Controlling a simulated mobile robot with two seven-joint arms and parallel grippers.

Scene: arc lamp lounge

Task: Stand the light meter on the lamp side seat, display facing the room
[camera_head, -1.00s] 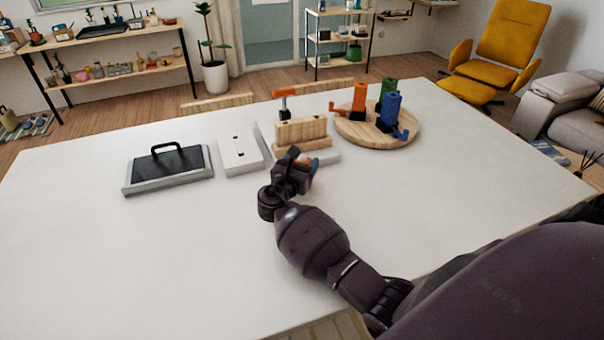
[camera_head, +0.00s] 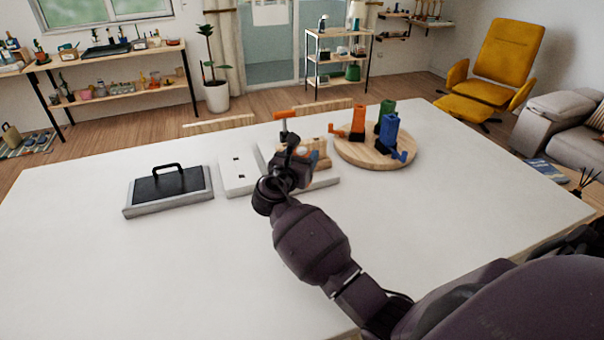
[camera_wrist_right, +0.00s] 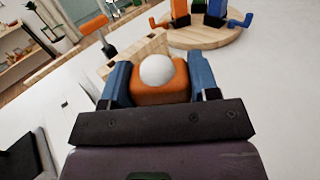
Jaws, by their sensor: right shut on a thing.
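The thing in my right gripper (camera_wrist_right: 158,78), an orange body with a white dome, looks like the light meter (camera_wrist_right: 158,95); its display does not show. The blue fingers are shut on its two sides. In the head view my right gripper (camera_head: 302,166) is over the near side of a wooden block (camera_head: 321,147) and hides much of it and the held thing. The block also shows just beyond the meter in the wrist view (camera_wrist_right: 132,54). Whether they touch, and which place is the lamp side seat, I cannot tell. My left gripper is out of view.
A post with an orange top (camera_head: 287,114) stands behind the block. A round wooden board (camera_head: 352,153) holds orange, green and blue clamp-like things. A white plate with dark slots (camera_head: 237,178) and a black-handled case (camera_head: 168,190) stand left. The table's front left is clear.

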